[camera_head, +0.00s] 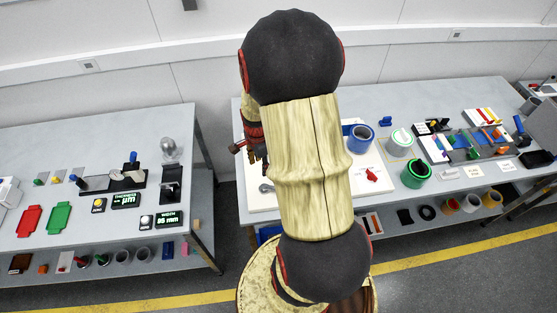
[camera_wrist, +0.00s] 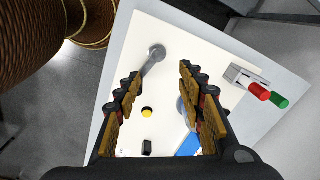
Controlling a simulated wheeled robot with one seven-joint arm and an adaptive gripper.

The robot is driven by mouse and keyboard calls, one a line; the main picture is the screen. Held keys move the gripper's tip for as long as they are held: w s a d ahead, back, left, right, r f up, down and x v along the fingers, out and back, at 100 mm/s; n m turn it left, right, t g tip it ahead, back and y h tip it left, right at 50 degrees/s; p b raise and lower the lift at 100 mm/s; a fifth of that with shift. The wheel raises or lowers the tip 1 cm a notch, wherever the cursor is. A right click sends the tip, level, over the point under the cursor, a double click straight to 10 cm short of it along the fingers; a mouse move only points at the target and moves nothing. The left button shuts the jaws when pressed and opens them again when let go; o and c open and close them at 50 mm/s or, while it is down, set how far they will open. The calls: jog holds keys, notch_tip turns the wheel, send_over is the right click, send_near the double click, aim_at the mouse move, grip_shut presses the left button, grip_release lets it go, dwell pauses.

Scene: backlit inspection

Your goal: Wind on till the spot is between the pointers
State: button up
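In the wrist view a white board (camera_wrist: 206,42) lies below my gripper (camera_wrist: 160,74), which is open with nothing between its fingers. A grey crank-like handle (camera_wrist: 156,54) lies on the board just beyond the fingertips; its grey end also shows in the head view (camera_head: 266,188). A small yellow round spot (camera_wrist: 147,112) and a black block (camera_wrist: 147,147) show between the fingers. A blue round part (camera_wrist: 182,108) and a blue strip (camera_wrist: 189,146) are partly hidden by the right finger. I cannot make out the pointers. In the head view my arm covers much of the board.
The left table (camera_head: 40,150) holds gauges and displays.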

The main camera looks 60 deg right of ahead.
jog(key=s+d+f+m+b, duration=0.1)
jog(key=s+f, duration=0.1)
jog(key=f, duration=0.2)
jog(key=s+d+f+m+b, duration=0.1)
jog(key=s+f+m, duration=0.1)
jog(key=f, duration=0.3)
jog(key=s+d+f+m+b, duration=0.1)
jog(key=f+m, duration=0.1)
jog(key=f, duration=0.3)
jog(key=shift+s+d+g+y+b, duration=0.3)
jog(key=shift+s+g+b, duration=0.05)
jog(key=shift+s+g, duration=0.05)
jog(key=shift+r+p, duration=0.3)
jog(key=shift+r, duration=0.05)
jog(key=shift+c, duration=1)
jog(key=c, duration=0.8)
jog(key=shift+w, duration=0.1)
grip_shut()
jog(key=shift+a, duration=0.15)
